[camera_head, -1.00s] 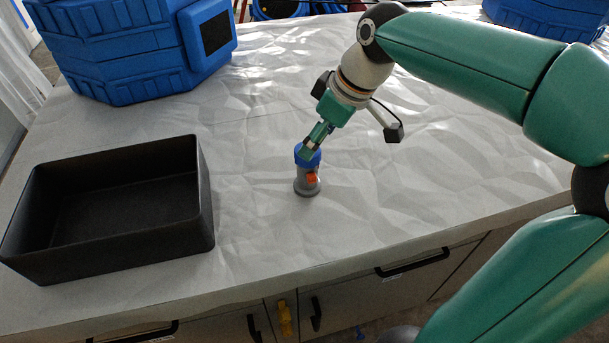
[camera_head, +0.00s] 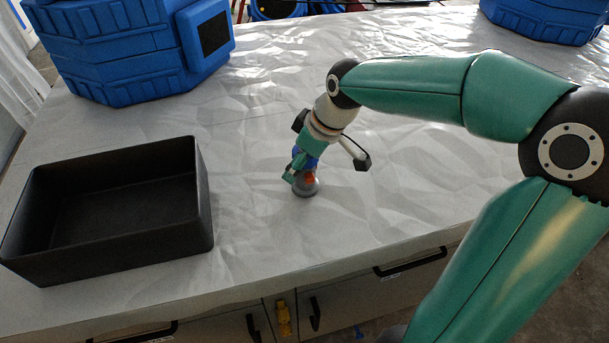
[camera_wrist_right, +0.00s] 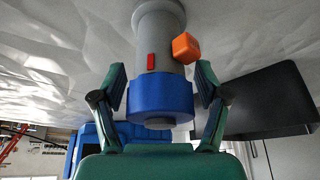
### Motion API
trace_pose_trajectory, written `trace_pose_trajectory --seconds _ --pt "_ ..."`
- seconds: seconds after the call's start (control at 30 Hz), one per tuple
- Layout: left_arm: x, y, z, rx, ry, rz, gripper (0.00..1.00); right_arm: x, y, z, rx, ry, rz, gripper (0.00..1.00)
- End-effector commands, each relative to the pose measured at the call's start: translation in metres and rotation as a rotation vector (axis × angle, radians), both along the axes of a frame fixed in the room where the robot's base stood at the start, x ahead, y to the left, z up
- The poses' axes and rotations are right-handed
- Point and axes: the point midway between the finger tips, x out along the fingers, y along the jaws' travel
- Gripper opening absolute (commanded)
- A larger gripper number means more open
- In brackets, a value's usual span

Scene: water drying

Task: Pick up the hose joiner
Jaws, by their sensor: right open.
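The hose joiner (camera_head: 306,188) stands upright on the grey-white worktop in the head view, with a grey body, a blue collar and an orange part on its side. It also shows in the right wrist view (camera_wrist_right: 158,50), with its blue collar toward the palm. My right gripper (camera_head: 296,172) is at the joiner, its upper part hidden by my fingers. In the right wrist view my right gripper (camera_wrist_right: 160,82) is open, with one finger on each side of the blue collar. I cannot tell whether either finger touches it. My left gripper is not in view.
An empty black open bin (camera_head: 204,215) stands on the left of the worktop (camera_head: 270,250). A large blue case (camera_head: 130,50) stands at the back left, another blue case (camera_head: 548,18) at the back right. The worktop around the joiner is clear.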

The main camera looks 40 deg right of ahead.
Motion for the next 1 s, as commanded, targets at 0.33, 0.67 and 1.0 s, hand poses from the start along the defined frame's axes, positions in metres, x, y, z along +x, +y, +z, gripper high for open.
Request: trace_pose_trajectory --seconds 0.33,0.67,1.0 --pt "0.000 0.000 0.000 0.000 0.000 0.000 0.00 0.000 0.000 0.001 0.000 0.000 0.000 0.23" --pt "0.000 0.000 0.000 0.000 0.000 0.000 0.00 0.000 0.000 0.002 -0.001 -0.001 0.000 0.07" --pt "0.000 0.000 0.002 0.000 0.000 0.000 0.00 0.001 0.000 0.030 -0.002 -0.006 0.001 0.07"
